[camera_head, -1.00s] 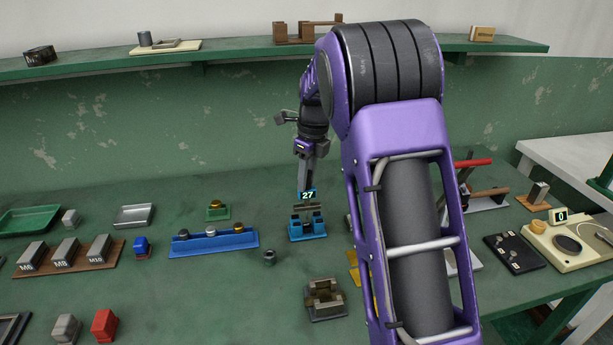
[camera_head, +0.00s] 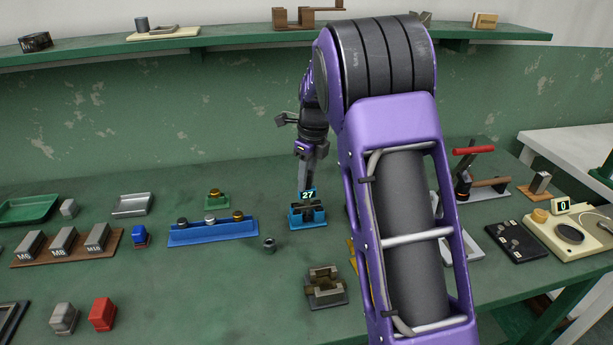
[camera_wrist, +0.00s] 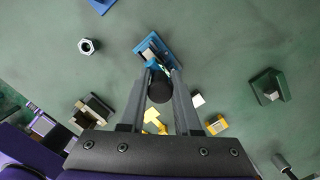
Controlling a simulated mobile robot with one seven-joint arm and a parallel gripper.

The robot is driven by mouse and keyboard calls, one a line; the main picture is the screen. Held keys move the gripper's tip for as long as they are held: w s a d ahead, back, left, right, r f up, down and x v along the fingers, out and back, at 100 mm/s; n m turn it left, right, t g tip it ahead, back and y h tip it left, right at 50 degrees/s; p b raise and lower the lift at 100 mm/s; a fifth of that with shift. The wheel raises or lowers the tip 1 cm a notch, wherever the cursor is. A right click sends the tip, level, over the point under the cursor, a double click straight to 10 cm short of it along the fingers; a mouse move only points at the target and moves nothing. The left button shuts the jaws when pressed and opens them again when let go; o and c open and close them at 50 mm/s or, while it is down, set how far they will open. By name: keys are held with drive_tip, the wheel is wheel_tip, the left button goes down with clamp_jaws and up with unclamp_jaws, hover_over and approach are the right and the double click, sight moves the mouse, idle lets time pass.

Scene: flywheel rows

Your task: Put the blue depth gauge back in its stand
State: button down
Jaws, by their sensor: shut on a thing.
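The blue depth gauge (camera_head: 307,195), with a display reading 27, is held upright in my gripper (camera_head: 304,178). In the wrist view my gripper (camera_wrist: 160,82) is shut on the gauge's dark round top (camera_wrist: 160,91), with some blue showing beyond it. The blue stand (camera_head: 308,219) is directly under the gauge in the head view. In the wrist view the stand (camera_wrist: 143,47) lies just beyond the fingertips, partly covered by the gauge. I cannot tell whether the gauge's lower end touches the stand or is inside it.
A nut (camera_head: 269,244) and a blue rack (camera_head: 213,234) with several round pieces lie left of the stand. A brown-grey fixture (camera_head: 325,288) is in front. A small green block (camera_head: 216,200) is behind the rack. My arm hides part of the table to the right.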

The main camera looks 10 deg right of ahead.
drive_tip(key=c, duration=0.5)
unclamp_jaws()
drive_tip(key=shift+c, duration=0.2)
wheel_tip(320, 180, up, 17)
drive_tip(key=s+d+p, duration=0.1)
drive_tip(key=p, duration=0.1)
drive_tip(key=shift+s+d+r, duration=0.2)
drive_tip(key=shift+s, duration=0.1)
